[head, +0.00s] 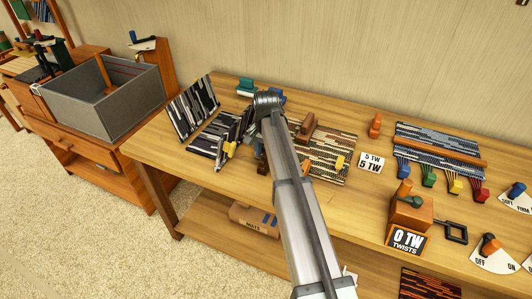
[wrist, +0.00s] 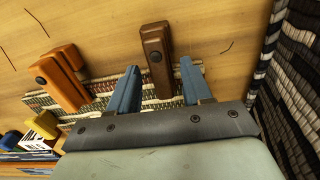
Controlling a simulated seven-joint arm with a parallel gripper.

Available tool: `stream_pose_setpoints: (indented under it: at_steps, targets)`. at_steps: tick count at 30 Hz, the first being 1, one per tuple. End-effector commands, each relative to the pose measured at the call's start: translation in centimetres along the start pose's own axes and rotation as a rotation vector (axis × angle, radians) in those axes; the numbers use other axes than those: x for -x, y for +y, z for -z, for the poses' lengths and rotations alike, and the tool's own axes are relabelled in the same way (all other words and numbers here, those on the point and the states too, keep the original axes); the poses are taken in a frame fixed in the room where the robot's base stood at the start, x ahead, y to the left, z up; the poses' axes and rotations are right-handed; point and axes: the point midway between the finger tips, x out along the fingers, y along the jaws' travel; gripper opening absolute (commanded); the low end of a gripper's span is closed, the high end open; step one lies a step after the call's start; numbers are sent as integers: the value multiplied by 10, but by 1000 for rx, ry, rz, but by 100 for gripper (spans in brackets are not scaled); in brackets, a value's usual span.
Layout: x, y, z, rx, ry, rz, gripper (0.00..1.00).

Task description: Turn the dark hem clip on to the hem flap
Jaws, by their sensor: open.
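The dark hem clip (wrist: 157,58) is a dark brown block with a round pivot dot. In the wrist view it stands between and just beyond the blue fingertips of my gripper (wrist: 160,66). My gripper is open, with a visible gap to the right finger; I cannot tell whether the left finger touches the clip. A cream, green and red woven strip (wrist: 103,88), which may be the hem flap, lies below the clip, partly hidden by my gripper. An orange clip (wrist: 62,80) sits to the left on it.
A striped black-and-white panel (wrist: 290,75) rises close on the right in the wrist view. A brown woven mat (head: 335,150) lies right of my arm. A grey bin (head: 105,100) stands left.

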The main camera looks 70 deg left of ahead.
Motion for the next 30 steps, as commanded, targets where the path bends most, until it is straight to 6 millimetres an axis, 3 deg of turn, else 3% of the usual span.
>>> stream_pose_setpoints:
  at_steps: [18, 24, 30]
  targets:
    - [108, 0, 1, -1, 2, 1, 49]
    - [127, 0, 0, -1, 1, 1, 49]
    - [133, 0, 0, -1, 0, 0, 49]
